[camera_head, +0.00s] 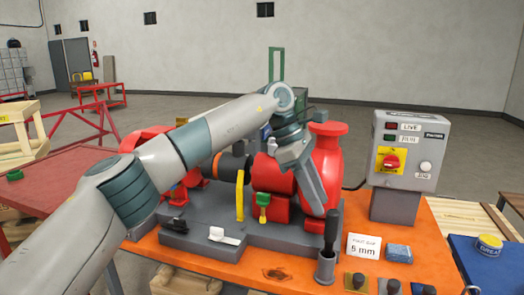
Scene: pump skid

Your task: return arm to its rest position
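My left arm comes in from the lower left and reaches across the red pump (328,160). My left gripper (316,208) hangs tilted down in front of the pump, above the grey base plate (205,240). It is seen from the side, so the gap between its fingers cannot be made out. No held thing shows at it. Part of the pump is hidden behind my arm and gripper. My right gripper is not in view.
A grey control box (407,150) with a red knob stands to the right. A grey holder with a black-handled tool (328,245) stands below my gripper, beside a "5 mm" card (363,247).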

